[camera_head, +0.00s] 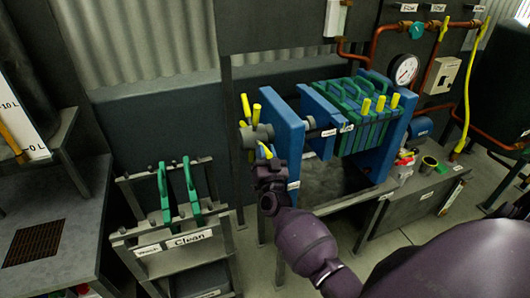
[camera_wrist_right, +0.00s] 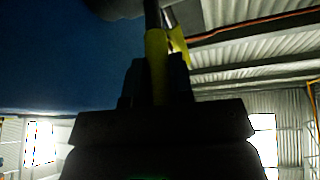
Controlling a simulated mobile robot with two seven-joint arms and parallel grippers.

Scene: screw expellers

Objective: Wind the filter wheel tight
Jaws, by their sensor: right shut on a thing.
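The filter press has blue end plates (camera_head: 285,128) and a stack of green plates (camera_head: 360,122). Its filter wheel (camera_head: 256,136) is a grey hub with yellow-tipped spokes at the press's left end. My right gripper (camera_head: 268,163) is just below the hub, shut on one yellow spoke handle (camera_head: 265,151). In the right wrist view the yellow handle (camera_wrist_right: 157,65) stands between the dark fingers, beside a blue surface. The fingers hide part of the handle. My left gripper is not in view.
A rack (camera_head: 195,233) labelled Clean holds two green plates at the left. A grey bench (camera_head: 60,215) is at far left. The press's left blue end plate is close to my right gripper.

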